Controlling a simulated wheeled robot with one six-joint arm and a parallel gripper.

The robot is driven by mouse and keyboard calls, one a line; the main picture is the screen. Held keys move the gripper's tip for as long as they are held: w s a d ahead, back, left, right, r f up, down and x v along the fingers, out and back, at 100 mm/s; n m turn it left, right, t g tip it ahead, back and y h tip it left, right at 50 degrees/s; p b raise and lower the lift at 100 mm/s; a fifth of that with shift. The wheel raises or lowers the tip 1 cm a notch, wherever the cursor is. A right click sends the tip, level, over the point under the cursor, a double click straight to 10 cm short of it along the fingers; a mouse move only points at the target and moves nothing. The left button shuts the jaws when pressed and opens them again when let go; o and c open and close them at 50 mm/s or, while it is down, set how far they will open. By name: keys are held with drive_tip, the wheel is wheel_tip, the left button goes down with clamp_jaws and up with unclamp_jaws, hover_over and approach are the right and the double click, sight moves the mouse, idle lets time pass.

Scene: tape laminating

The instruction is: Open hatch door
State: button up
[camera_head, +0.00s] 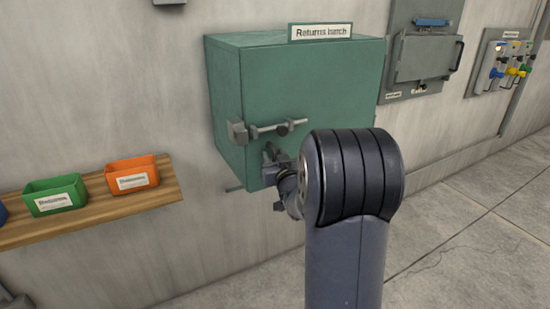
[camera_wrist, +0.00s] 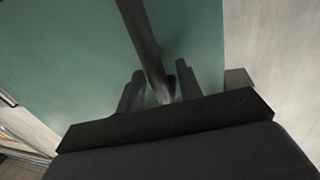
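The green returns hatch (camera_head: 310,85) is a box on the wall, and its front door looks shut. A grey latch bar (camera_head: 268,128) with a dark knob runs across the lower left of the front. My gripper (camera_head: 270,154) is just below this bar, close to the door, partly hidden behind my own arm. In the wrist view, the two dark fingers of my gripper (camera_wrist: 158,88) stand apart. A dark bar (camera_wrist: 146,45) reaches down between them, with small gaps showing on both sides. The green surface (camera_wrist: 75,60) fills the background.
A wooden shelf (camera_head: 90,217) with a green bin (camera_head: 55,194) and an orange bin (camera_head: 132,174) is on the wall at left. A grey hatch panel (camera_head: 424,57) and a panel with coloured valves (camera_head: 500,68) are at right. The floor (camera_head: 460,235) at right is clear.

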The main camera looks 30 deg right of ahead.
clamp_jaws()
drive_tip(key=shift+s, duration=0.15)
idle(0.4)
